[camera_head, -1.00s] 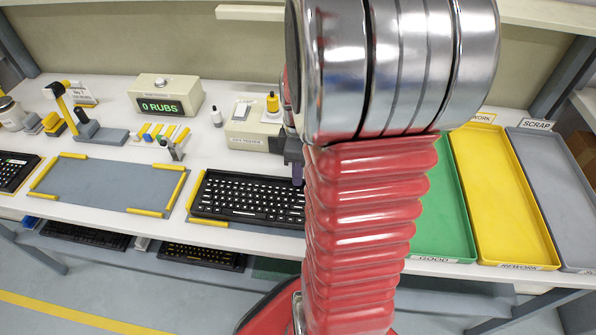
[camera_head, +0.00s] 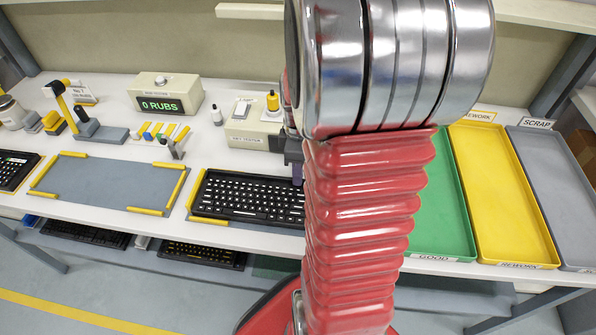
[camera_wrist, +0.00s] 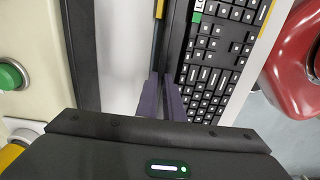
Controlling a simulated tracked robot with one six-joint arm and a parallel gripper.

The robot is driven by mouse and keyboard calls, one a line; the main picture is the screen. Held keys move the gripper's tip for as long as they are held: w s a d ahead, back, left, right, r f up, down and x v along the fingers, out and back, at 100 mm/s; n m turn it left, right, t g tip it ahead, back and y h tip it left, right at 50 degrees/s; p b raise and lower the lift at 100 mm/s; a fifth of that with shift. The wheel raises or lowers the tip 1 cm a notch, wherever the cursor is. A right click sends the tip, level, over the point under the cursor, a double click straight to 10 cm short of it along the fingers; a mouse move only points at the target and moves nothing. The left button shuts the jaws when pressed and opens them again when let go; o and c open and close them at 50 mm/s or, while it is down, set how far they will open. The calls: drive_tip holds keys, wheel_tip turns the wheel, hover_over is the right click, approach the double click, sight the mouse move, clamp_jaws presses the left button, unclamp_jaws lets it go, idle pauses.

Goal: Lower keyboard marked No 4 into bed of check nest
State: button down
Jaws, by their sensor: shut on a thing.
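A black keyboard (camera_head: 250,199) with white-marked keys lies level over the check nest. Yellow rails (camera_head: 196,181) of the nest show along its left and front sides. My gripper (camera_head: 297,172) is at the keyboard's far right edge, mostly hidden behind my arm. In the wrist view, my gripper's dark fingers (camera_wrist: 166,98) are shut on the long edge of the keyboard (camera_wrist: 213,70). A white label and a green mark show near the keyboard's edge there, but no No 4 is readable. I cannot tell whether the keyboard touches the bed, and its right end is hidden.
A key tester (camera_head: 255,130) stands just behind the nest. An empty grey mat with yellow rails (camera_head: 110,183) lies to the left. Green (camera_head: 446,215), yellow (camera_head: 503,195) and grey (camera_head: 560,190) trays lie empty at the right.

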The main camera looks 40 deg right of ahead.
drive_tip(key=c, duration=1.8)
unclamp_jaws()
drive_tip(key=shift+r, duration=3.45)
